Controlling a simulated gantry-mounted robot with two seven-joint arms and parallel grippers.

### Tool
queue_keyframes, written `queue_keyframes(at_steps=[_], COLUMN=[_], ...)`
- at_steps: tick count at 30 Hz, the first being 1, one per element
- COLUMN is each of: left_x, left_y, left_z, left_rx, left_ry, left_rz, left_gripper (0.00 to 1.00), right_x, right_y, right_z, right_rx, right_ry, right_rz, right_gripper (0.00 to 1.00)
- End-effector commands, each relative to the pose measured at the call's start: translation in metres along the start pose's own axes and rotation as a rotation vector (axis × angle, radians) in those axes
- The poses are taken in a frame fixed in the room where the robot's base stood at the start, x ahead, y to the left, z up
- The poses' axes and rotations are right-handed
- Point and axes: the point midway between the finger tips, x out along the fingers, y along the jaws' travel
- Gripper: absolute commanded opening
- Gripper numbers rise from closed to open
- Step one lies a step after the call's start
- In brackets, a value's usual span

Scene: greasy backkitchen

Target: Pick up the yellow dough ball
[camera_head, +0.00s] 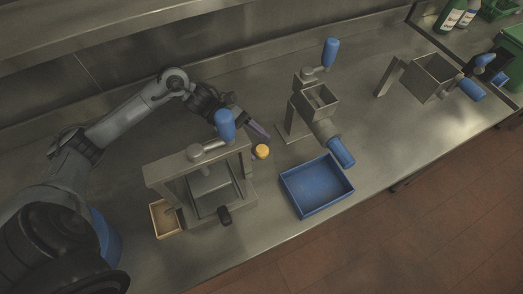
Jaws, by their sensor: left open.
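The yellow dough ball (262,151) is a small round thing near the middle of the view, just right of a metal press with a blue-topped lever. My left gripper (256,131) reaches in from the left behind the press. Its fingertips point down and right, a little above the ball in the picture. It is open, with nothing seen between its fingers. I cannot tell whether it touches the ball. My right gripper is not in view.
The metal press (203,186) stands left of the ball, its blue knob (225,125) near my left gripper. A blue tray (315,190) and a metal machine (318,103) stand to the right. A small wooden box (165,219) is at the left. The steel counter's front edge borders red floor.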

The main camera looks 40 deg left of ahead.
Motion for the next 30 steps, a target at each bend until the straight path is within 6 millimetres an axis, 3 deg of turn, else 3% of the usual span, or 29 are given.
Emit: queue_keyframes(at_steps=[4, 13, 24, 30], left_x=[0.014, 0.017, 0.016, 0.016], left_y=[0.0, 0.0, 0.0, 0.0], left_z=[0.0, 0.0, 0.0, 0.0], left_rx=[0.001, 0.0, 0.0, 0.0], left_ry=[-0.002, 0.001, 0.001, 0.001], left_rz=[-0.001, 0.0, 0.0, 0.0], left_gripper=[0.69, 0.69, 0.14, 0.14], right_x=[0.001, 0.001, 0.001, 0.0], right_y=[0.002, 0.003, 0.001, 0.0], right_z=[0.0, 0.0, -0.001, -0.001], right_rx=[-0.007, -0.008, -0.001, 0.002], right_ry=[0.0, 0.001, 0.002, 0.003], right_rz=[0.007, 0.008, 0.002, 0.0], right_gripper=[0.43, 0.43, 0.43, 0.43])
